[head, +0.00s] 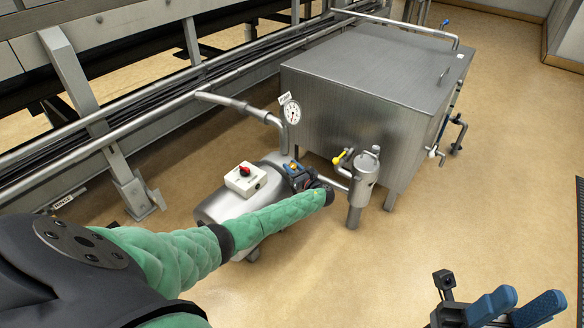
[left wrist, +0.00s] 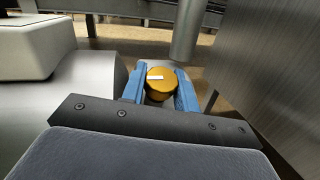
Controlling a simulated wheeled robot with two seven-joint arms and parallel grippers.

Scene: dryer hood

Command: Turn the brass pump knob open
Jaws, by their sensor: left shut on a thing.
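The brass pump knob (left wrist: 160,84) is a round golden knob with a white mark across its top, in the left wrist view. In the head view a small part of the knob (head: 294,166) shows at the end of my green left arm. My left gripper (left wrist: 159,88) has its blue fingers on both sides of the knob and is shut on it. The steel pump body (head: 215,207) lies under the arm in the head view. My right gripper (head: 516,308) is at the lower right of the head view, its blue fingers apart with nothing between them.
A white switch box with a red knob (head: 245,179) sits on the pump. A round gauge (head: 291,112) stands behind it. A large steel tank (head: 375,75) and a filter pot with a yellow-handled valve (head: 339,158) are to the right. The floor at lower middle is clear.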

